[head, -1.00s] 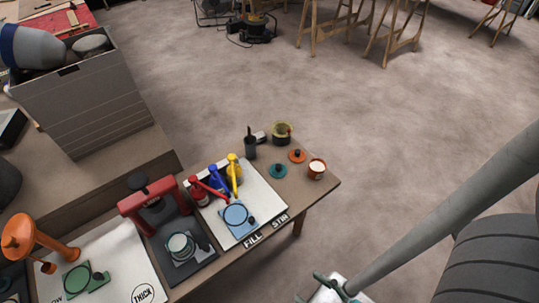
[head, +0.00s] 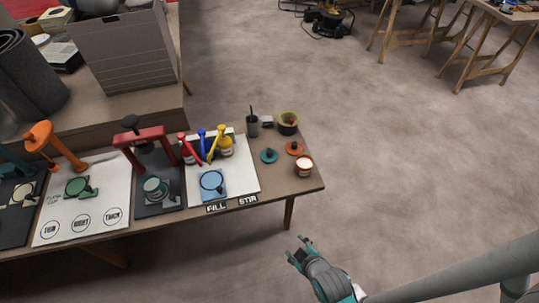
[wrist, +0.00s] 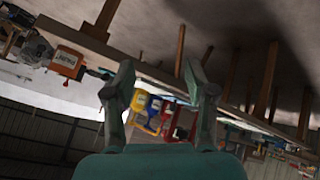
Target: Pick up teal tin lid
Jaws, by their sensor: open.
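The teal tin lid (head: 269,156) is a small disc with a dark knob. It lies flat on the right part of the workbench (head: 313,186), left of an orange lid and a white-topped tin. My gripper (head: 297,247) is open and empty. In the head view it is off the bench's front edge, below and to the right of the lid, over the floor. In the wrist view the two fingers (wrist: 163,85) stand apart with nothing between them. I cannot make out the teal lid in the wrist view.
An orange lid (head: 294,148), an open tin (head: 304,166), a dark cup (head: 253,127) and a yellow-rimmed pot (head: 288,123) stand close around the teal lid. Red, blue and yellow bottles (head: 226,147) stand to the left on a white mat (head: 240,184). Floor right of the bench is clear.

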